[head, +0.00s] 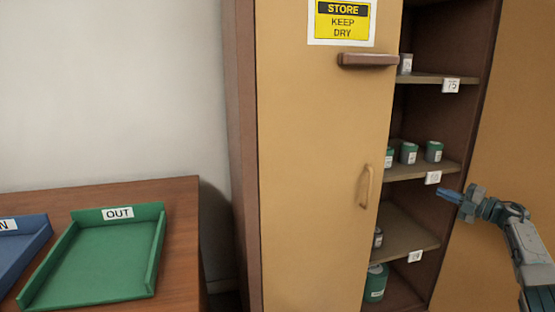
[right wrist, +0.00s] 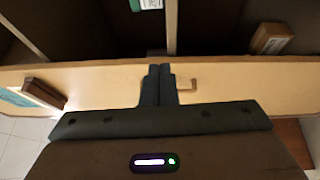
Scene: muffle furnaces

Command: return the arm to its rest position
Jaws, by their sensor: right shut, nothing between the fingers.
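My right gripper (head: 450,195) is at the right of the head view, in front of the cabinet's open section. Its fingers are closed together and point left, with nothing held. In the right wrist view the shut fingers (right wrist: 159,85) lie over a pale tan panel, whose contact with them I cannot judge. My right arm comes in from the lower right edge. My left gripper is in neither view.
A wooden table (head: 185,225) at left bears a green OUT tray (head: 155,250) and a blue tray (head: 30,245).

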